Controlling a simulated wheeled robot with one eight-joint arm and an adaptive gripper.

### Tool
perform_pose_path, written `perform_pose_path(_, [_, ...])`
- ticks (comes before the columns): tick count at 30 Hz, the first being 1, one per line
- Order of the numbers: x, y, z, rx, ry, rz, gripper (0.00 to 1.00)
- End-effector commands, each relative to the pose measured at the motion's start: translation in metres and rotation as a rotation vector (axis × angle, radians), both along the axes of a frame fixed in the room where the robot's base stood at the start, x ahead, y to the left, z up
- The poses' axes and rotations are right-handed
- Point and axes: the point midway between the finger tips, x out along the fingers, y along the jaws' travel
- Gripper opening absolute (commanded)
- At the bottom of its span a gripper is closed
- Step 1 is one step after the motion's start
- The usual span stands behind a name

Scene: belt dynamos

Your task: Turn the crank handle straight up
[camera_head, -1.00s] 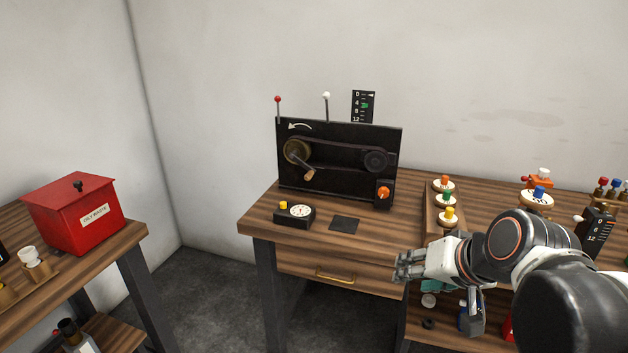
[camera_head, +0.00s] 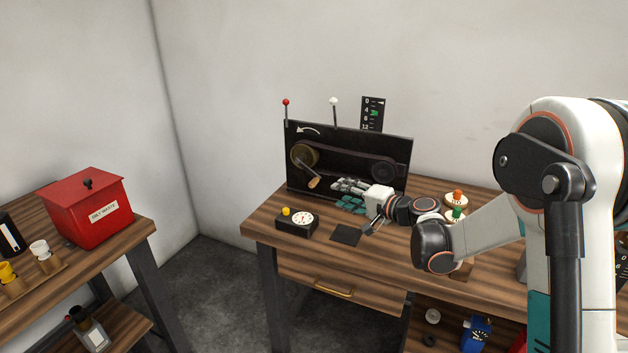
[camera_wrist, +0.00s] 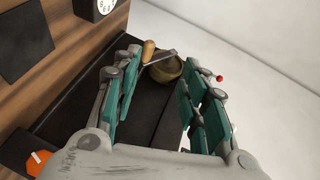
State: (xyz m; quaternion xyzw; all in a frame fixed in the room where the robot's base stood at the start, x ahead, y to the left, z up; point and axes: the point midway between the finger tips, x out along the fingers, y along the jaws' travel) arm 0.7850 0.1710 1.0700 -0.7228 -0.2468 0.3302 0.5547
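The crank handle has a wooden grip (camera_head: 314,183) on a metal arm fixed to a brass wheel (camera_head: 304,154) on the black panel (camera_head: 345,148). In the head view the crank points down and to the right. My gripper (camera_head: 345,195) is in front of the panel, right of the grip and apart from it. In the wrist view the wooden grip (camera_wrist: 149,50) and the brass wheel (camera_wrist: 166,69) lie ahead between the teal-padded fingers. My gripper (camera_wrist: 160,70) is open and empty.
A dial box with a yellow button (camera_head: 297,222) stands on the bench before the panel, beside a dark square plate (camera_head: 346,235). Red (camera_head: 286,103) and white (camera_head: 334,101) knobbed levers rise above the panel. In the wrist view an orange knob (camera_wrist: 38,160) is near the lower left.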

Motion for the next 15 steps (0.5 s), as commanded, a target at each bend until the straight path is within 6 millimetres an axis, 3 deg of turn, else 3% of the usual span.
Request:
perform_pose_path(6, [0.032, 0.002, -0.03, 0.166, -0.003, -0.014, 0.4])
perform_pose_path(15, [0.045, 0.006, -0.047, 0.244, -0.004, -0.019, 0.4])
